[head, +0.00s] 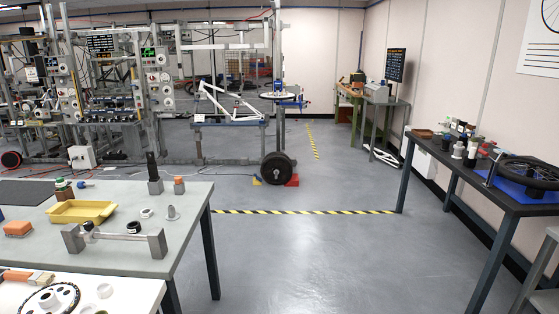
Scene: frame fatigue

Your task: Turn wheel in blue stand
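A spoked wheel with a black rim (497,170) is on the dark table at the right, over a flat blue piece (516,190); I cannot tell whether this blue piece is a stand or a mat. Farther off, a small blue fixture (299,103) stands by the frame rig, with a thin, flat-lying disc or wheel (270,96) at it; its details are too small to tell. Neither of my grippers is in view.
The dark table (455,170) at the right also carries small bottles and parts. A grey workbench (190,235) with a yellow tray (82,211) stands at the left. A black weight-like disc (278,168) is near the rig. The floor between (315,250) is clear.

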